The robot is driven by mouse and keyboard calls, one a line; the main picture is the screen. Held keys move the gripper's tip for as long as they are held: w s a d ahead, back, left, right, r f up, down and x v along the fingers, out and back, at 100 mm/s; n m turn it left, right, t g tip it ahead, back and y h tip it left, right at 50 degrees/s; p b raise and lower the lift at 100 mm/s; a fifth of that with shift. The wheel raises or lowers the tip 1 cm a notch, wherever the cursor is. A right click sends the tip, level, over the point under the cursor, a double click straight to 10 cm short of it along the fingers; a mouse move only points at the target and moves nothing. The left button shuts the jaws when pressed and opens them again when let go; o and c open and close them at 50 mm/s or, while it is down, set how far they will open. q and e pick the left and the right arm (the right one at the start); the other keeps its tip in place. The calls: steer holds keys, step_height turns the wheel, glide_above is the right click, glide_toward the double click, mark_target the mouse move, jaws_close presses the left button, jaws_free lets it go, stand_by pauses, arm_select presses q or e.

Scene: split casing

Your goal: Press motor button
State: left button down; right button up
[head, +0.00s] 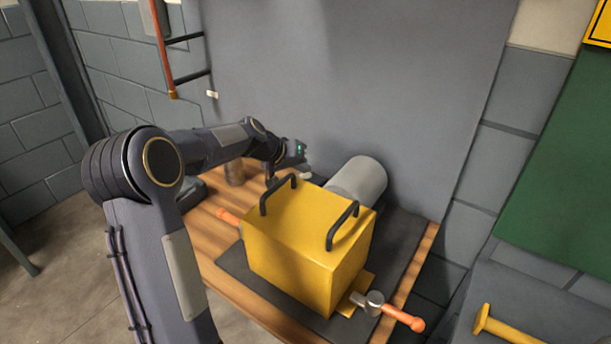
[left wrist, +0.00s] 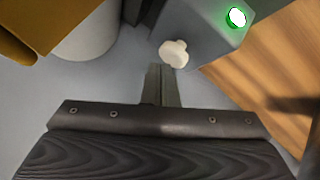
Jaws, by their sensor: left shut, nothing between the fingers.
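A pale mushroom-shaped button (left wrist: 174,52) sticks out from a grey box (left wrist: 205,28) in the left wrist view. A bright green round light (left wrist: 236,17) glows on the same box. My left gripper (left wrist: 162,70) is shut and empty, its fingertips right by the button; I cannot tell whether they touch. In the head view, my left gripper (head: 291,166) is behind the yellow casing (head: 305,235), close to the small green light (head: 300,149) and the pale button (head: 307,174). The box is mostly hidden there. My right gripper is not in view.
A grey cylinder (head: 360,180) lies behind the yellow casing, which has two black handles.

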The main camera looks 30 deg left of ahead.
mark_target(302, 176)
arm_select(q)
steer(key=shift+s+d+f, duration=0.1)
steer(key=shift+d+f, duration=0.05)
steer(key=shift+f, duration=0.3)
steer(key=shift+r, duration=0.1)
steer(key=shift+r+p, duration=0.35)
steer(key=shift+r, duration=0.55)
step_height(302, 176, up, 6)
steer(key=p, duration=0.4)
